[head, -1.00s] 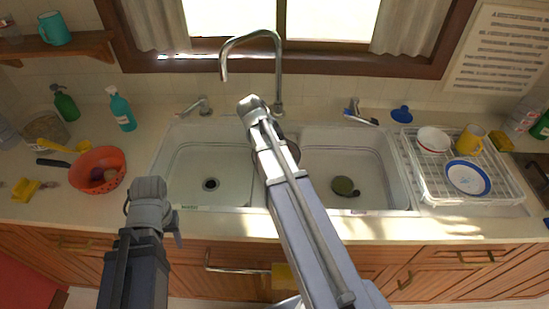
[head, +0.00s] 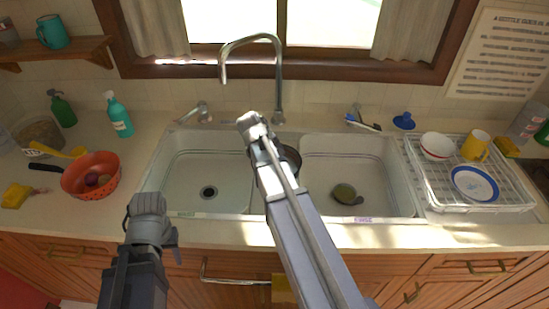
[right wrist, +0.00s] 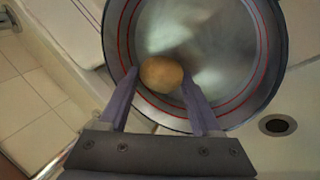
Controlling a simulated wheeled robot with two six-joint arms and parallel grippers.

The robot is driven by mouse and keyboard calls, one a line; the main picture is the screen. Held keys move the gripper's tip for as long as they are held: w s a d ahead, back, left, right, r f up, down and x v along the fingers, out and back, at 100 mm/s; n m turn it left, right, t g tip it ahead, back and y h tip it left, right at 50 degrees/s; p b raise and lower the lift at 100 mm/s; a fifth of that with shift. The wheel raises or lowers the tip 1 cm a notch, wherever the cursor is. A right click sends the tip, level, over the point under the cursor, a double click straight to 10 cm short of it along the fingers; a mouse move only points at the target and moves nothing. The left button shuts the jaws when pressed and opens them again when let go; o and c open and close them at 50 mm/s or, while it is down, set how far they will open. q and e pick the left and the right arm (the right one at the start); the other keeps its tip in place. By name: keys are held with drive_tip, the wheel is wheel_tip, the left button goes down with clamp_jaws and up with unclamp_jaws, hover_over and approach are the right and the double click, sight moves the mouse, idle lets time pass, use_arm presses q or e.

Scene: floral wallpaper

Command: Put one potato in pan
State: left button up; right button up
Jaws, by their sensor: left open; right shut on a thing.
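In the right wrist view, a round tan potato (right wrist: 161,75) sits between the two fingers of my right gripper (right wrist: 160,88), which is shut on it. The potato is over the inside of a metal pan (right wrist: 220,45) with red rings; I cannot tell whether it touches the bottom. In the head view, only a dark edge of the pan (head: 291,157) shows near the sink divider. My right arm covers the rest, the potato and the right gripper. My left gripper (head: 151,230) is open and empty in front of the counter, left of the sink.
An orange colander (head: 73,187) with small produce stands on the left counter. A green-brown item (head: 344,193) lies in the right basin (head: 330,155). The left basin (head: 185,165) is mostly clear. A dish rack (head: 480,207) stands at right; the tall faucet (head: 279,85) rises behind.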

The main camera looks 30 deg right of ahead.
drive_tip(key=shift+s+a+f+b, duration=0.25)
drive_tip(key=shift+s+f+b, duration=0.15)
drive_tip(key=shift+f+b, duration=0.2)
drive_tip(key=shift+r, duration=0.1)
drive_tip(key=o, duration=1.1)
drive_tip(key=shift+s, duration=0.1)
drive_tip(key=shift+r+p, duration=0.35)
drive_tip(key=shift+p, duration=0.2)
drive_tip(key=w+p+v, duration=0.1)
drive_tip(key=p+v, duration=1)
drive_tip(key=shift+d+r, duration=0.15)
drive_tip(key=shift+r, duration=0.4)
drive_tip(key=s+a+y, duration=0.1)
drive_tip(key=s+a, duration=0.4)
drive_tip(key=a, duration=0.3)
drive_tip(key=s+a+f+n+g+y, duration=0.1)
drive_tip(key=s+a, duration=0.4)
drive_tip(key=a, duration=0.4)
drive_tip(key=s+a+f+n+g+y, duration=0.1)
drive_tip(key=s+a+y, duration=0.1)
drive_tip(key=s+a, duration=0.4)
drive_tip(key=shift+a+f, duration=0.1)
drive_tip(key=shift+a, duration=1.05)
